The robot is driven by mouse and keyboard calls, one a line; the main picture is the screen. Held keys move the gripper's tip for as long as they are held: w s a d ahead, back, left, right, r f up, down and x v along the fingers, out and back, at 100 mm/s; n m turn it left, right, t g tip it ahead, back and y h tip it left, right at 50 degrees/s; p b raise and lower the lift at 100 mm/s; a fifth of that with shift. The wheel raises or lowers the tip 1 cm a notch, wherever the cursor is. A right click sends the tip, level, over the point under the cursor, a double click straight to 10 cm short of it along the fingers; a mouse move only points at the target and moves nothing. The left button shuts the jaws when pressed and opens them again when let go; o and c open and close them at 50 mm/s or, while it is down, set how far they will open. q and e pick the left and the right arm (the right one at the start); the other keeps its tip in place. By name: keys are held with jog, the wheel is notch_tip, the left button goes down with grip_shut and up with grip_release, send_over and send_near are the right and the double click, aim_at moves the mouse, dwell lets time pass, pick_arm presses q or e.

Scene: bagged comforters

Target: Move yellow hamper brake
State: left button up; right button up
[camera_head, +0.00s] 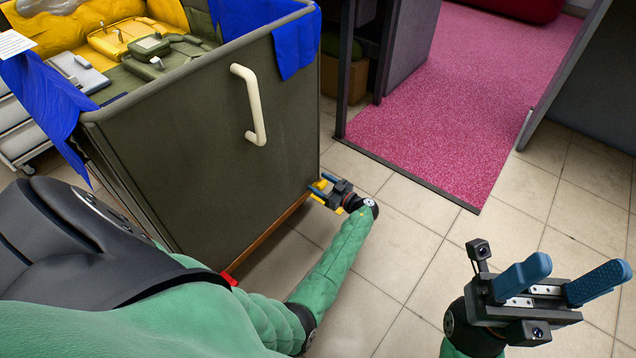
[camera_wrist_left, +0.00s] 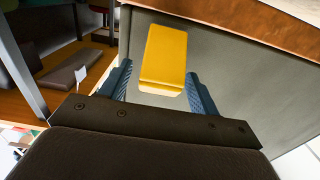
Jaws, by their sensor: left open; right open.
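The hamper (camera_head: 195,140) is a dark grey-green bin with a pale handle (camera_head: 252,105) on its side. The yellow brake (camera_wrist_left: 165,55) shows in the left wrist view as a flat yellow block beside the hamper's lower edge. In the head view only small yellow parts show low at the hamper's right corner, partly hidden by my left gripper (camera_head: 326,190). My left gripper is open, with its blue fingers on either side of the yellow brake; whether they touch it I cannot tell. My right gripper (camera_head: 582,270) is open and empty, well to the right of the hamper.
A red piece (camera_head: 229,279) shows at the hamper's near lower edge. Bagged yellow and green items (camera_head: 140,45) fill the hamper over a blue liner (camera_head: 295,45). Tiled floor (camera_head: 400,255) is clear between my arms. A pink carpet (camera_head: 455,95) lies beyond, between grey partitions.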

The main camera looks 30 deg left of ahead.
pick_arm(q)
jog(key=shift+w+a, duration=0.1)
jog(key=shift+a, duration=0.75)
jog(key=shift+c, duration=0.2)
